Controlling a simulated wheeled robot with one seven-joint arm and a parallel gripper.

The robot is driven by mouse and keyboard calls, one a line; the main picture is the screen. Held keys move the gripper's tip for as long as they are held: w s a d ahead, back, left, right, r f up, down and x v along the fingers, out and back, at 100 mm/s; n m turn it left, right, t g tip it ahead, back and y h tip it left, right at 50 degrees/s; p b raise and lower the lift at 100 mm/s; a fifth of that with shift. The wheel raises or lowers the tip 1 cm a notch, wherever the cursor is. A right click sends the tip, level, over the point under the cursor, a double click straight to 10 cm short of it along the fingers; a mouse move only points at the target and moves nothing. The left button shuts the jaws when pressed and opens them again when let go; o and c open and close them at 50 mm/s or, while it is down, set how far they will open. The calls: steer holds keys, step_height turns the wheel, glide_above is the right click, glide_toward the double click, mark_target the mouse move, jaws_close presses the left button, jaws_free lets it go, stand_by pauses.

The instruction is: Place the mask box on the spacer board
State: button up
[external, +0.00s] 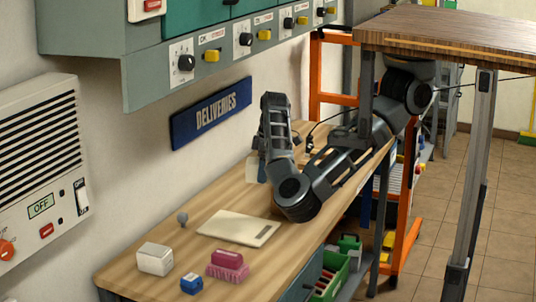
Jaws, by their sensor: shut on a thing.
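My gripper (262,168) is at the far part of the wooden bench, left of my bent arm, and mostly hidden by my arm. It is shut on a pale thing, which I take for the mask box (252,170); only part of it shows, close to the wall. Whether it touches the bench I cannot tell. A flat, cream board with a small dark slot, which I take for the spacer board (236,228), lies on the bench nearer the camera. Its top is bare, and my gripper is beyond it.
A small grey knob-like thing (183,219) is left of the board. A grey-green cabinet (190,62) overhangs the bench; a raised table (450,32) is at right.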

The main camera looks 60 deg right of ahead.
steer(key=shift+s+a+r, duration=0.2)
steer(key=shift+s+a, duration=0.45)
steer(key=shift+s, duration=0.05)
steer(key=shift+a+f, duration=0.2)
steer(key=shift+a, duration=0.1)
steer(key=b, duration=0.2)
glide_above(236, 226)
steer(key=f, duration=0.6)
steer(key=shift+s+d+f, duration=0.2)
steer(key=shift+s, duration=0.1)
steer(key=shift+w+f, duration=0.1)
steer(key=shift+f, duration=2)
steer(key=shift+f, duration=0.1)
steer(key=o, duration=1.1)
steer(key=r, duration=0.4)
steer(key=s+r+p, duration=0.1)
steer(key=r, duration=0.7)
steer(key=shift+s+d, duration=0.3)
steer(key=shift+s, duration=0.05)
